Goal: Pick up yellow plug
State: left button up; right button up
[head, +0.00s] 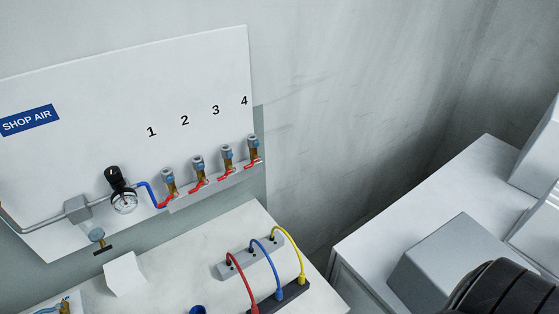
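The yellow plug (302,280) is at the front end of a curved yellow hose (292,242). It stands upright at the right end of a dark block (281,297) on the white bench. The hose arches back to a grey block (249,257) behind. A blue plug (278,293) and a red plug (255,307) stand beside it in the same dark block, each with its own hose.
A wall panel marked SHOP AIR (30,120) carries a gauge (124,202) and several numbered valves with red handles above the bench (190,262). A white cube (125,274) stands on the bench's left. A grey box (448,262) sits on a white cabinet (450,195) at right.

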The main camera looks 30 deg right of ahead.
aim_at(302, 281)
jog(key=k+l+z, duration=0.1)
jog(key=z, duration=0.35)
jog(key=l+z, duration=0.2)
jog(key=z, duration=0.2)
